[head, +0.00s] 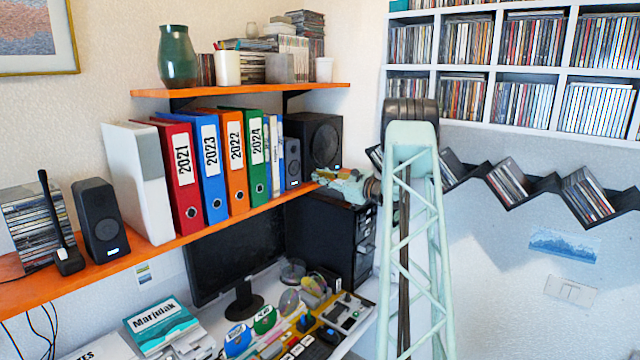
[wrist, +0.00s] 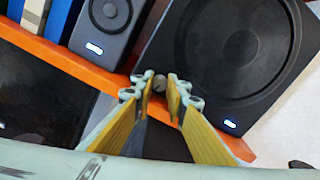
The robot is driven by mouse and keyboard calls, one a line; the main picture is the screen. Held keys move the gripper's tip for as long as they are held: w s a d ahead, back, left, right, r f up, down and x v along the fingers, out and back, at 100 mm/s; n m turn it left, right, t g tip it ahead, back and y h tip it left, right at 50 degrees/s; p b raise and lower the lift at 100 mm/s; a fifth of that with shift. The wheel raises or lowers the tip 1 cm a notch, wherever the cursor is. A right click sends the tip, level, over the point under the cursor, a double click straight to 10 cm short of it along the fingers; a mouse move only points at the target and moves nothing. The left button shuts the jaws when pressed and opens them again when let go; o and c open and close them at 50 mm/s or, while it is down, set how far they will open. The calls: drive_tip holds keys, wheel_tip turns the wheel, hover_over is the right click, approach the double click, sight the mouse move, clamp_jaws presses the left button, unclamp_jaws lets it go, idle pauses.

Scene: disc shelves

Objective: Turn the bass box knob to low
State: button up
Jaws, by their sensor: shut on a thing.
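The bass box is the large black speaker (head: 325,145) at the right end of the lower orange shelf in the head view. In the wrist view the bass box (wrist: 190,50) fills the upper right, with its big round cone and a small lit label. Its small grey knob (wrist: 159,81) sits low on the front face, between my fingertips. My gripper (wrist: 160,88) is shut on the knob, one yellow-lined finger on each side. In the head view my gripper (head: 342,184) is in front of the box's lower part, and I cannot make out the knob there. The knob's pointer setting cannot be read.
A small black speaker (head: 292,162) stands left of the bass box, beside several upright binders. The orange shelf edge (wrist: 60,55) runs just below my fingers. A black computer tower (head: 325,235) and a monitor (head: 235,250) stand beneath the shelf.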

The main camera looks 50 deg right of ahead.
drive_tip(key=shift+f+n+b, duration=0.15)
drive_tip(key=shift+n+b, duration=0.75)
drive_tip(key=shift+b, duration=0.8)
drive_tip(key=shift+n+b, duration=0.7)
drive_tip(key=shift+b, duration=0.35)
drive_tip(key=o, duration=0.9)
drive_tip(key=shift+c, duration=0.2)
drive_tip(key=shift+s+a, duration=0.1)
drive_tip(key=shift+s, duration=0.05)
drive_tip(key=s, duration=0.7)
drive_tip(key=shift+s+a+r, duration=0.2)
drive_tip(key=shift+s, duration=0.15)
